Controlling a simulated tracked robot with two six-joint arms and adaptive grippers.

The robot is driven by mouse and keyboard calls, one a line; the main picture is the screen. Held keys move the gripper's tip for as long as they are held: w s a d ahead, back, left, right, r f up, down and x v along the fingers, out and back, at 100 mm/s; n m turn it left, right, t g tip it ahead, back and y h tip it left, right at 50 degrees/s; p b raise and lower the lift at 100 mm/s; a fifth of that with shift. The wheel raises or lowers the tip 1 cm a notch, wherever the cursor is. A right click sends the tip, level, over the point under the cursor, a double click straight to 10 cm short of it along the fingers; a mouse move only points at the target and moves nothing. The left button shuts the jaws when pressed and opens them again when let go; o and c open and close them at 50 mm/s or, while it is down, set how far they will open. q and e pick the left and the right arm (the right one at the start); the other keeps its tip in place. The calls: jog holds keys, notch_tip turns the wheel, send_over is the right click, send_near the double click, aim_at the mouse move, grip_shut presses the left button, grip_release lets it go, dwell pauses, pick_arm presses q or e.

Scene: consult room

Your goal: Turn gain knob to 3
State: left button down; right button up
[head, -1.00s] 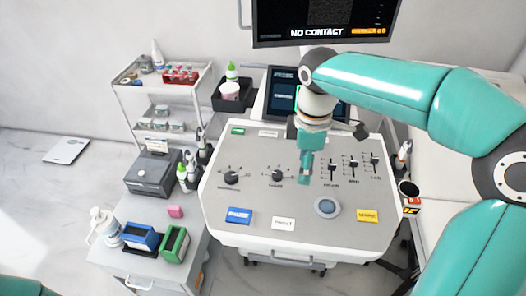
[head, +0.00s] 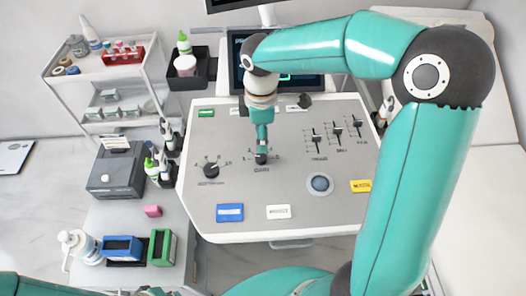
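The grey console panel (head: 235,190) stands in front of me, tilted toward me. The gain knob (head: 262,160), small and dark, sits near the panel's middle above a label that seems to read GAIN. My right gripper (head: 263,150) reaches down from above with its fingertips at the knob, covering its top and most of its scale. The pointer is hidden, so its setting cannot be read. The fingers show as one narrow shape; whether they grip the knob is unclear. My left gripper is not in view; only part of that arm shows at the bottom left.
Another dark knob (head: 211,170) is to the left. Several sliders (head: 337,132), a round trackball (head: 320,184) and a yellow button (head: 361,186) are to the right. A blue button (head: 230,212) and white button (head: 278,211) lie in front. A cart with bottles stands left.

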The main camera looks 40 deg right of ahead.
aim_at(261, 157)
notch_tip(261, 157, down, 9)
jog(key=shift+r, duration=0.1)
dwell(0.3)
